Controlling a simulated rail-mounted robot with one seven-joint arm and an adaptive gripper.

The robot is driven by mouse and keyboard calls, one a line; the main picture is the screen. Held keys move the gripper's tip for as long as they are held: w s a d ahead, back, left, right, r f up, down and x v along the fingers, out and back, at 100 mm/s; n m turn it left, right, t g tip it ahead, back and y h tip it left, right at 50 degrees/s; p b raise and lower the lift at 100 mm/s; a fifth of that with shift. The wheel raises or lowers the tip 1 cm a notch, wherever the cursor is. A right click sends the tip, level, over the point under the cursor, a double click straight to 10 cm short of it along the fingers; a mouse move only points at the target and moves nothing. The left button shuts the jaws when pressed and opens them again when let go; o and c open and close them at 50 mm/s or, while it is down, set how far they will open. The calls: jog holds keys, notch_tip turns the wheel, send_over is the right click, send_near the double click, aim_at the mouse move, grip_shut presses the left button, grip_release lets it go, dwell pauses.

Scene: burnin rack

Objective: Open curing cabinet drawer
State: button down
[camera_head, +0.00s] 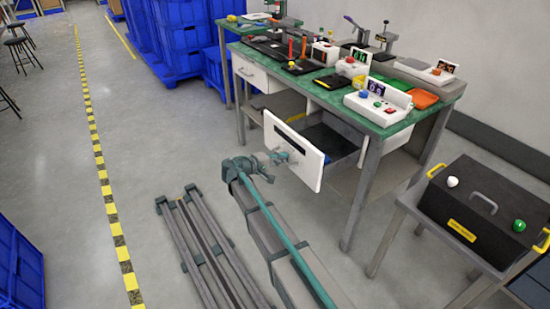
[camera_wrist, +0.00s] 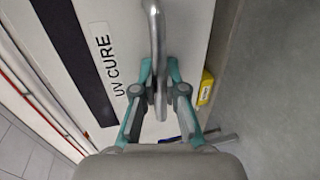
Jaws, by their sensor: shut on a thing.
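The curing cabinet drawer has a white front (camera_head: 308,172) and stands pulled out from under the green-topped bench, with its dark inside (camera_head: 328,138) showing from above. In the wrist view the white front (camera_wrist: 118,22) carries a "UV CURE" label (camera_wrist: 108,58) and a dark strip. A metal bar handle (camera_wrist: 154,32) runs down between my fingers. My gripper (camera_wrist: 161,88) is shut on this handle. In the head view my gripper (camera_head: 287,156) is at the drawer front, and the handle is mostly hidden by it.
The bench top (camera_head: 385,127) holds several devices and trays. A second white drawer (camera_head: 250,73) at the left is shut. A black box (camera_head: 478,213) with yellow handles stands on a side table at the right. Blue crates (camera_head: 175,45) stand behind.

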jog(key=shift+a, duration=0.15)
jog(key=c, duration=1.2)
grip_release()
jog(key=shift+s, duration=0.1)
jog(key=v, duration=1.2)
